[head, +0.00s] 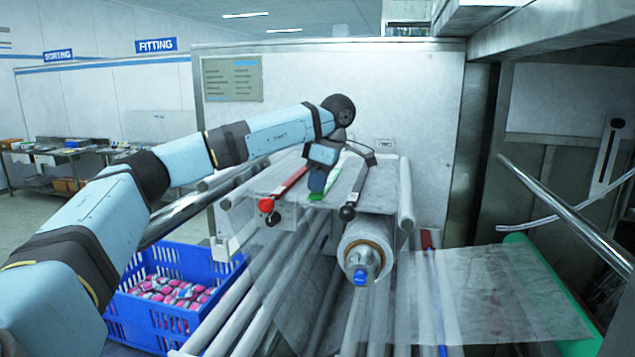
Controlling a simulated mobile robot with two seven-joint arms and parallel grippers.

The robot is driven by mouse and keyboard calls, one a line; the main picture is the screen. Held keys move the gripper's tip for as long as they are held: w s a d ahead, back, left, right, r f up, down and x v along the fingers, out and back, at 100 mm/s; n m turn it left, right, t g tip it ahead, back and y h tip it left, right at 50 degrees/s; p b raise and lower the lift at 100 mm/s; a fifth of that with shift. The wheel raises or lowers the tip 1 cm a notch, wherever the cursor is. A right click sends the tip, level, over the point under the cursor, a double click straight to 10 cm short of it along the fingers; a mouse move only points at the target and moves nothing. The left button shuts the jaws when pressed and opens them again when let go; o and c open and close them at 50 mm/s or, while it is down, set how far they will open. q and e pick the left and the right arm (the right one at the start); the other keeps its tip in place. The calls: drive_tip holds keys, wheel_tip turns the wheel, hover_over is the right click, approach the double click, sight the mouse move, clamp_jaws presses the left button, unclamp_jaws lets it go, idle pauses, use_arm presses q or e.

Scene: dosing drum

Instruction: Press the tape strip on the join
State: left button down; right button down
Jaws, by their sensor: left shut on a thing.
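My left gripper (317,187) reaches over the flat splicing plate (262,183) at the top of the machine, its fingers pointing down. It is shut on a green strip (315,196), which looks like the tape strip; the fingers hide part of it. The strip lies at or just above the plate, between a red bar with a red knob (266,205) and a dark bar with a black knob (347,213). I cannot make out the join, nor whether the strip touches the film. My right gripper is not in view.
A film roll (366,243) with a blue-tipped core sits below the plate's front. Clear film (490,290) runs right to a green roller (560,285). A blue crate (172,257) of pink and white packs stands at the left. A steel bar (560,212) slants at the right.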

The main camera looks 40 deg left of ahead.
use_arm(q)
drive_tip(key=c, duration=1.3)
unclamp_jaws()
drive_tip(key=shift+f, duration=0.15)
drive_tip(key=v, duration=1.2)
drive_tip(key=shift+r, duration=0.25)
drive_tip(key=shift+s+f, duration=0.1)
